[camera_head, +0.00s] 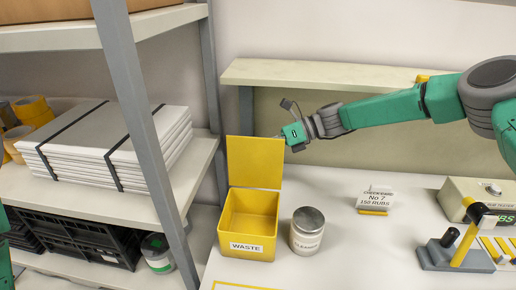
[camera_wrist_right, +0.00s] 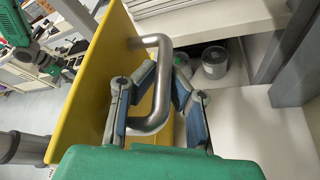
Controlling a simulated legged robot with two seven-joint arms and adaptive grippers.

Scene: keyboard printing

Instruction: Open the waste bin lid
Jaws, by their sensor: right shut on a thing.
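The yellow waste bin (camera_head: 248,222), labelled WASTE, stands on the white worktop with its front and inside visible. Its yellow lid (camera_head: 255,161) stands upright at the back edge, so the bin is open. In the right wrist view the lid (camera_wrist_right: 97,85) appears edge-on, with a metal loop handle (camera_wrist_right: 163,85) on its outer face. My right gripper (camera_wrist_right: 160,100) is shut on this handle, its blue-padded fingers either side of it. In the head view its fingertips are hidden behind the lid. A green gripper, likely my left, is small in the wrist view (camera_wrist_right: 52,66); its jaw state is unclear.
A grey-lidded cleaner jar (camera_head: 307,232) stands close right of the bin. A grey shelf post (camera_head: 148,130) rises to the left. A raised shelf (camera_head: 330,76) runs behind my right arm. The worktop between the jar and the small card sign (camera_head: 374,199) is clear.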

